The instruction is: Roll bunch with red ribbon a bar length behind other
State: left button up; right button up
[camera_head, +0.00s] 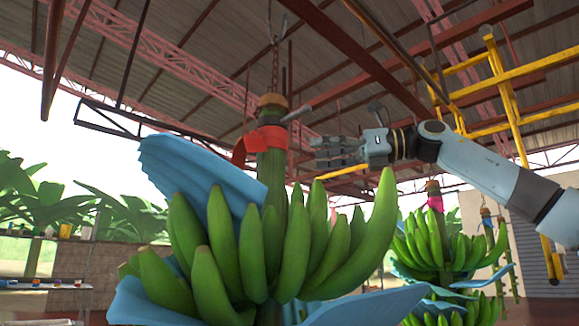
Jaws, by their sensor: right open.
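A large green banana bunch (245,250) hangs in the middle foreground from a chain (275,70). A red ribbon (263,142) is tied around its thick stem, and blue sheeting (195,175) lies among its hands of fruit. Another bunch (440,240) with a pink ribbon (435,202) hangs farther back at the right. My right gripper (322,152) reaches in from the right, open and empty, beside the red-ribboned stem. A gap shows between its fingers and the stem; depth is hard to tell. My left gripper is not in view.
A yellow frame (505,85) stands at the upper right, behind my right arm. Red steel beams and a roof span overhead. A low wall (105,275) and a shelf with small items (45,285) are at the left.

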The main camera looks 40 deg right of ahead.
aim_at(277, 159)
jog(key=shift+w+f, duration=0.3)
jog(key=shift+f, duration=0.45)
jog(key=w+a+r+p, duration=0.1)
jog(key=w+a+p, duration=0.1)
jog(key=p, duration=0.1)
jog(key=shift+r+p, duration=0.15)
jog(key=shift+p, duration=0.15)
jog(key=p+x, duration=0.2)
jog(key=x, duration=0.1)
jog(key=p+x, duration=0.1)
jog(key=x, duration=0.2)
jog(key=shift+w+a+f+p, duration=0.1)
jog(key=shift+w+f+p, duration=0.15)
jog(key=shift+p, duration=0.1)
jog(key=shift+w+a+f, duration=0.15)
jog(key=shift+w+a, duration=0.3)
jog(key=shift+w, duration=0.1)
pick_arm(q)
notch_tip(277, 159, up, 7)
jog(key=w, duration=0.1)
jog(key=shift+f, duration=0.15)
pick_arm(e)
jog(key=shift+c, duration=0.2)
